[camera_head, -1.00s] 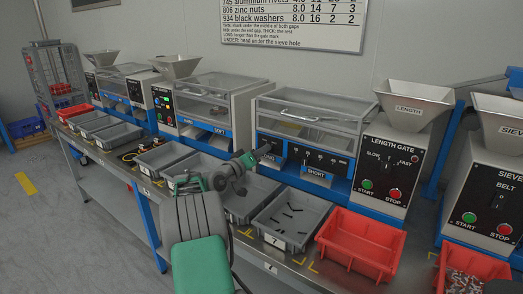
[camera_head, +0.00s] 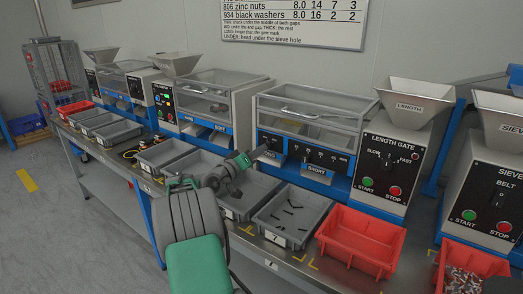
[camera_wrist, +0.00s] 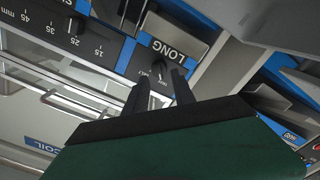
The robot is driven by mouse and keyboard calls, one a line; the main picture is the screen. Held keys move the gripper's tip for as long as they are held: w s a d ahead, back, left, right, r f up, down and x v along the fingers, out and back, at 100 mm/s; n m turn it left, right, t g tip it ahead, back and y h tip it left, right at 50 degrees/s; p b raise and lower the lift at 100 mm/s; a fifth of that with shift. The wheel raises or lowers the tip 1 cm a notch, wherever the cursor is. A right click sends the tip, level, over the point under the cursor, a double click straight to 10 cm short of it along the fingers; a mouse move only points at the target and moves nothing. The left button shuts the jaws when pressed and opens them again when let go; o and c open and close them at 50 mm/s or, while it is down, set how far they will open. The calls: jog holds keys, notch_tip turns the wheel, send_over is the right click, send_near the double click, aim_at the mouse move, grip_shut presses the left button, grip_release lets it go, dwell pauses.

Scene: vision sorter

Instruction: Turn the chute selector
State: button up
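The chute selector appears to be a small black knob (camera_wrist: 160,68) with a pale pointer line, set in the dark panel beside the LONG chute (camera_wrist: 172,47) in the wrist view. My gripper (camera_wrist: 161,78) is open, its two dark fingers apart with the knob just beyond or between their tips. Contact cannot be told. In the head view my gripper (camera_head: 262,150) is at the left part of the length gate's front panel (camera_head: 309,155), and it hides the knob there.
The SHORT chute (camera_head: 317,170) is right of my gripper. Below are a grey tray (camera_head: 262,222) with dark pieces and a red tray (camera_head: 360,218). The length gate's START and STOP buttons (camera_head: 381,186) are farther right. A clear lidded cover (camera_head: 315,107) rises above the panel.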

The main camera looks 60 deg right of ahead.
jog(key=a, duration=0.5)
jog(key=shift+w, duration=0.35)
jog(key=w+a+r+n+t+y+p, duration=0.1)
jog(key=w+a+r+t+y+p, duration=0.25)
jog(key=w+a+p, duration=0.35)
jog(key=w+a+r+n+t+y+p, duration=0.2)
jog(key=w+a+y+p, duration=0.1)
jog(key=a, duration=0.8)
jog(key=w+a+r+n+t+y+p, duration=0.1)
jog(key=w+a+n+t+y+p, duration=0.2)
jog(key=a, duration=0.9)
jog(key=s+a+r+n+g+y+p, duration=0.1)
jog(key=s+a+n+y+p, duration=0.2)
jog(key=s+a, duration=0.4)
jog(key=s+a+r+n+g+y+p, duration=0.1)
jog(key=s+a+y+p, duration=0.3)
jog(key=a, duration=1.7)
jog(key=s+n+y, duration=0.1)
jog(key=s, duration=0.1)
jog(key=shift+s+r+n+p, duration=0.2)
jog(key=shift+s+n+p, duration=0.2)
jog(key=shift+g, duration=0.25)
